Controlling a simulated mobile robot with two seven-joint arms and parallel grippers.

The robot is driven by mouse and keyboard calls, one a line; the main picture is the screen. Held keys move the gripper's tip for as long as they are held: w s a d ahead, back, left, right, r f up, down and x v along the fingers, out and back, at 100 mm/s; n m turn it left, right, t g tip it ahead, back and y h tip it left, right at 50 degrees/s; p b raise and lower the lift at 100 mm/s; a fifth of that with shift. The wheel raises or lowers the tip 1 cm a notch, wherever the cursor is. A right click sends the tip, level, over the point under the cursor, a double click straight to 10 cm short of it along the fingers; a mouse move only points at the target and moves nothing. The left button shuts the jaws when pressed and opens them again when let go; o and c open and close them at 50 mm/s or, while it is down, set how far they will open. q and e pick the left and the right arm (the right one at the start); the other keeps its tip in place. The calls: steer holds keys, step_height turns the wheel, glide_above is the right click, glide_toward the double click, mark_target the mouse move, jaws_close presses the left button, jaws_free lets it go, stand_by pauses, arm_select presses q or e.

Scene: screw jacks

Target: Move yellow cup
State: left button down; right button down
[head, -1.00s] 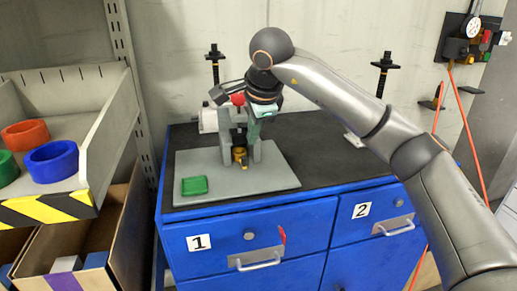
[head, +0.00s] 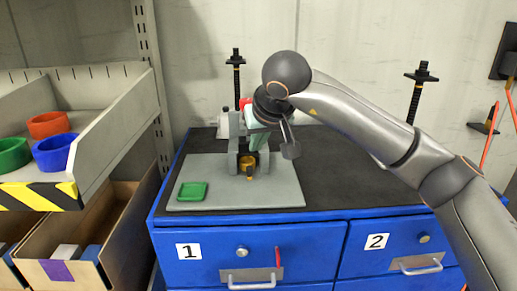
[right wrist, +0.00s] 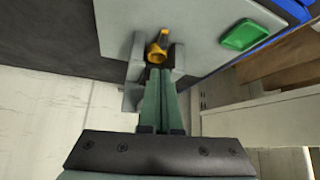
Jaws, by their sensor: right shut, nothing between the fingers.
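The yellow cup (head: 248,163) sits low between the grey uprights of a fixture (head: 235,152) on a grey plate (head: 240,197). In the right wrist view the cup (right wrist: 157,47) shows just beyond my fingertips, with a dark opening. My right gripper (head: 256,142) has pale green fingers and is over the fixture, behind and above the cup in the head view. In the right wrist view its fingers (right wrist: 157,72) are together and empty; whether the tips touch the cup or fixture cannot be told. My left gripper is out of view.
A green square piece (head: 192,191) lies on the plate's left. The plate rests on the dark top of a blue cabinet (head: 318,240). Shelves at left hold a bin with red (head: 48,124), green and blue (head: 55,152) rings. Black screw posts (head: 417,97) stand behind. The right cabinet top is clear.

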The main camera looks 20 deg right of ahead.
glide_toward(250, 159)
steer(key=f, duration=0.1)
steer(key=a+f, duration=0.1)
steer(key=f, duration=0.2)
steer(key=shift+w+a+p, duration=0.15)
steer(key=shift+a+p, duration=0.15)
